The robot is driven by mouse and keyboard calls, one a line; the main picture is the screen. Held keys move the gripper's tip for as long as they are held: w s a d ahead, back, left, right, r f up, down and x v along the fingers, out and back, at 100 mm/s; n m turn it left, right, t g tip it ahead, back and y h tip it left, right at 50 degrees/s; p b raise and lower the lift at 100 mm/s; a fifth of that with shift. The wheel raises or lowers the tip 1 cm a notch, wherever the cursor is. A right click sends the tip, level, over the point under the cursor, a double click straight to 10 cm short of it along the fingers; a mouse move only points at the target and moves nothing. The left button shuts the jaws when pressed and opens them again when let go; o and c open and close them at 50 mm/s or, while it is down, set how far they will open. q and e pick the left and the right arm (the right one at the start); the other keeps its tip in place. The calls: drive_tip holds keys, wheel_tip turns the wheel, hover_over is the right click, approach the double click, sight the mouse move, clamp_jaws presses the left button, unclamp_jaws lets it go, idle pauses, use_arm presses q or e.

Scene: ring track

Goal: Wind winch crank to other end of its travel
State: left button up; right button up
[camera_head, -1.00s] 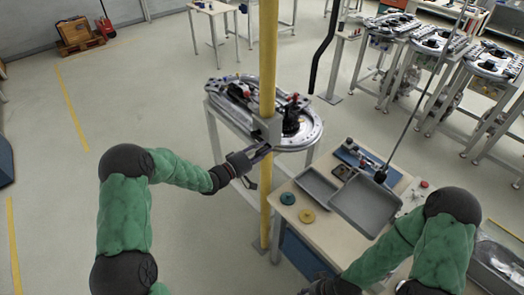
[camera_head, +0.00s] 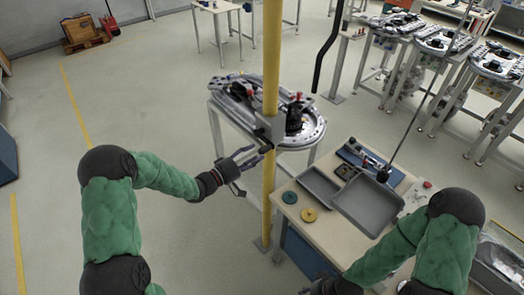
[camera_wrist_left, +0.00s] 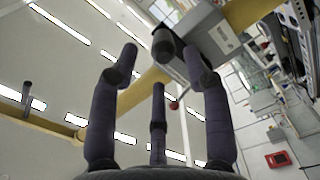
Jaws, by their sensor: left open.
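The winch is a grey box (camera_head: 268,128) fixed on a yellow post (camera_head: 271,60) in front of the ring track. In the left wrist view the winch box (camera_wrist_left: 215,38) shows at the top, with a dark cylindrical crank grip (camera_wrist_left: 166,44) beside it. My left gripper (camera_head: 246,160) is open and empty, just left of the post and a little below the winch. In the left wrist view its fingers (camera_wrist_left: 160,62) are spread, with the crank grip beyond their tips and not held. My right gripper (camera_head: 325,287) is cut off at the bottom edge.
A ring track (camera_head: 305,135) on a metal stand is behind the post. A workbench (camera_head: 330,225) with grey trays (camera_head: 370,205) and round discs (camera_head: 309,215) stands to the right. Other track stands (camera_head: 440,45) are at the back right.

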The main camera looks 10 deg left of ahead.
use_arm(q)
drive_tip(key=v, duration=0.6)
